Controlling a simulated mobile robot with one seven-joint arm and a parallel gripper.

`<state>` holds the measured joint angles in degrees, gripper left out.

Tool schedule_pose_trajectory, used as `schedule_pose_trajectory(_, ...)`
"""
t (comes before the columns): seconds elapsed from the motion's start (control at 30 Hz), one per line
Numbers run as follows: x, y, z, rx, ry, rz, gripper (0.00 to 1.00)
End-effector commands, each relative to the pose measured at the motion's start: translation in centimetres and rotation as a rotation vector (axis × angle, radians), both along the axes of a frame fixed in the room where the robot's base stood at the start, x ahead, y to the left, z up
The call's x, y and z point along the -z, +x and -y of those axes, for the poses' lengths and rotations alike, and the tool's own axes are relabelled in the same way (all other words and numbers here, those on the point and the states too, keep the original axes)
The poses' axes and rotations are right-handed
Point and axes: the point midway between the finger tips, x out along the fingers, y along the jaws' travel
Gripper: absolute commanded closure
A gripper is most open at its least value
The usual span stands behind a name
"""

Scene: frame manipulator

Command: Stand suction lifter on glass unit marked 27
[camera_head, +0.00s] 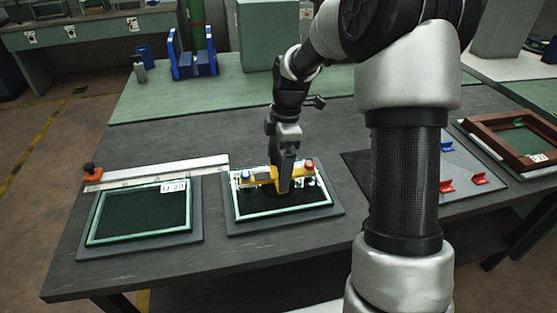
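The suction lifter (263,176) is a yellow bar with a blue end on the left and a red end on the right. It is at the middle glass unit (282,210), a dark pane with a pale green edge on a grey pad. My gripper (283,184) points down and is closed around the lifter's handle. I cannot tell whether the lifter's cups touch the glass. A second glass unit (140,221) lies to the left with a white tag (173,187), too small to read for sure. I see no readable 27 on the middle unit.
A grey sheet with red and blue pieces (447,186) and a brown frame (490,151) are on the right. Blue racks (193,65) stand behind on a green bench.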

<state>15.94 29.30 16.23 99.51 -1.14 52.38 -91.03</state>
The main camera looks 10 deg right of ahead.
Motion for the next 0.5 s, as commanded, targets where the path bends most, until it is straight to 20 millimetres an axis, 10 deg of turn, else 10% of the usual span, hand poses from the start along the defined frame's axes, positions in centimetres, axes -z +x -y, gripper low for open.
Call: schedule_pose_trajectory(0.5, -9.1, 0.1, 1.1, 0.001, -0.001, 0.006, 0.00)
